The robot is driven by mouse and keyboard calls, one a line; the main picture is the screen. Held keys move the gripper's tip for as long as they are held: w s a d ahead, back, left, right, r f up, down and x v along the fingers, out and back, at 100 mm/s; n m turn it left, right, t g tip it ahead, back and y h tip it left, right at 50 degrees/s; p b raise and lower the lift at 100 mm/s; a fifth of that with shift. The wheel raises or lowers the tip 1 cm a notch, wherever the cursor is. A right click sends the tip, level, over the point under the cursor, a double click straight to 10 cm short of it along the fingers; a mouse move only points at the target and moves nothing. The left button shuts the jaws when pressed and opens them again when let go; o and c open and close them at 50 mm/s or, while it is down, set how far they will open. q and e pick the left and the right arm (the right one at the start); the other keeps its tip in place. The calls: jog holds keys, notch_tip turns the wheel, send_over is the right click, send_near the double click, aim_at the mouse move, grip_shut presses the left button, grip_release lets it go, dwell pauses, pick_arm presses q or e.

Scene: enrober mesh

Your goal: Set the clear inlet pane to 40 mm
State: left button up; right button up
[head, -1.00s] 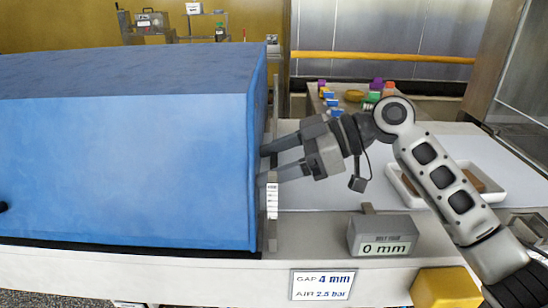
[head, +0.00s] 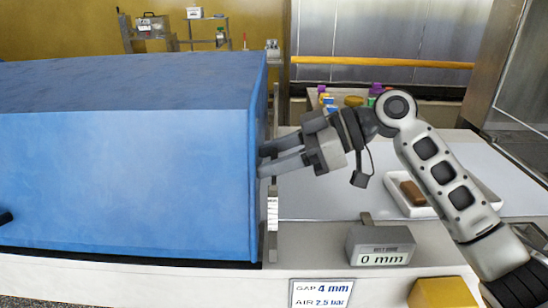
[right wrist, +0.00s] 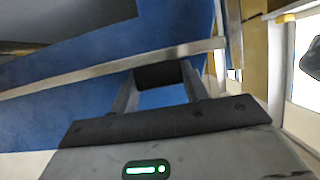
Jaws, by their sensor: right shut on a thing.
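My right gripper (head: 264,160) is at the right end face of the blue enrober housing (head: 120,180). In the right wrist view its fingers are shut on a dark bar (right wrist: 160,75), beside a pale metal rail (right wrist: 90,72) and the blue surface. I cannot make out the clear pane itself; the housing edge and my fingers hide most of the inlet. A white scale strip (head: 272,213) stands upright just below the fingers, its marks too small to read.
A grey gauge (head: 381,246) reading 0 mm stands on the front ledge. A white tray (head: 396,197) with brown pieces lies right, partly behind my arm. A yellow block (head: 443,293) is at front right.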

jog(key=o, duration=1.3)
jog(key=shift+r, duration=0.4)
jog(key=shift+o, duration=0.5)
jog(key=shift+f, duration=0.15)
pick_arm(q)
jog(key=shift+r, duration=0.1)
jog(key=shift+w+r, duration=0.15)
jog(key=shift+r, duration=0.05)
pick_arm(e)
jog(key=shift+f, duration=0.15)
jog(key=shift+d+r, duration=0.3)
jog(key=shift+d, duration=0.2)
pick_arm(q)
jog(key=shift+d+r+p, duration=0.3)
jog(key=shift+r+p, duration=0.4)
jog(key=shift+p, duration=0.15)
pick_arm(e)
jog(key=v, duration=0.7)
